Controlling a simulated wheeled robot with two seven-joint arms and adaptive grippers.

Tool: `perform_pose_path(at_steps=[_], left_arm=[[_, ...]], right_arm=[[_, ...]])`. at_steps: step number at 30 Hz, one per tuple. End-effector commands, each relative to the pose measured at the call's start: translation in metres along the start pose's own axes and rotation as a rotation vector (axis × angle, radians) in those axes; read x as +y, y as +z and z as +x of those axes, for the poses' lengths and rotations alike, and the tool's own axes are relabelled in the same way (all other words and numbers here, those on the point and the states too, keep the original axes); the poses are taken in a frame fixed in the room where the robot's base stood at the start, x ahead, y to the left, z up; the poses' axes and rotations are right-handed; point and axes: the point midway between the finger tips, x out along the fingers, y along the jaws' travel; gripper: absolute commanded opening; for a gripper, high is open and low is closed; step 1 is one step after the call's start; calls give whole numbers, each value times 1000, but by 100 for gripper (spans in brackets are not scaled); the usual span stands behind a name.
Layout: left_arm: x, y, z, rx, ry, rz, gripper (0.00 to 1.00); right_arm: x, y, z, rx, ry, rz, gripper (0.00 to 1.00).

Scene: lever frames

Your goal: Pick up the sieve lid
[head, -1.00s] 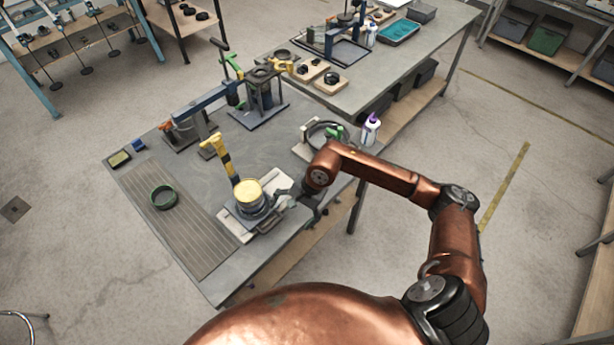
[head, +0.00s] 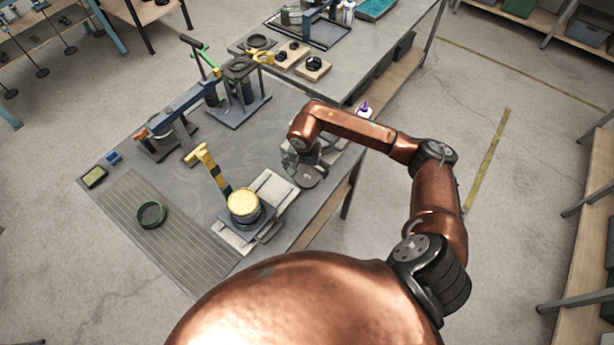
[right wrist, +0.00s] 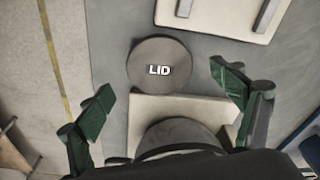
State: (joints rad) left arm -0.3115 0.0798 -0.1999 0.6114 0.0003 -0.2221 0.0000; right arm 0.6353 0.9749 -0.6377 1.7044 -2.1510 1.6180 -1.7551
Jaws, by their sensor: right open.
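The sieve lid is a flat grey disc marked LID (right wrist: 160,65) in the right wrist view. It lies by the edge of a pale board (right wrist: 150,108), close to the table edge. In the head view the lid (head: 309,177) shows as a dark disc just below my right gripper (head: 300,159). My right gripper is open and empty; in the right wrist view its green-padded fingers (right wrist: 163,82) stand apart on either side of the lid. I cannot tell how high the fingers are above it. My left gripper is in neither current view.
A yellow-topped round container (head: 243,204) stands on a pale base by a yellow-handled clamp (head: 205,160). A green-dark ring (head: 150,214) lies on the ribbed mat (head: 180,240).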

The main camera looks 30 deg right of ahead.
Motion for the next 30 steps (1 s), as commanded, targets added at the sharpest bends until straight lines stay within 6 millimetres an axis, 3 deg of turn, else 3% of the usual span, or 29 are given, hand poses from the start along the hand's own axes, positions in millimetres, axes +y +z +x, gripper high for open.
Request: perform_pose_path(at_steps=[7,16,30], left_arm=[[-1,-6,-8,8,-1,1,85],[-3,-33,-8,42,-2,6,85],[-1,-13,-8,17,-1,3,85]], right_arm=[[2,1,34,-2,0,2,86],[3,0,40,0,0,3,86],[4,0,40,0,0,4,55]])
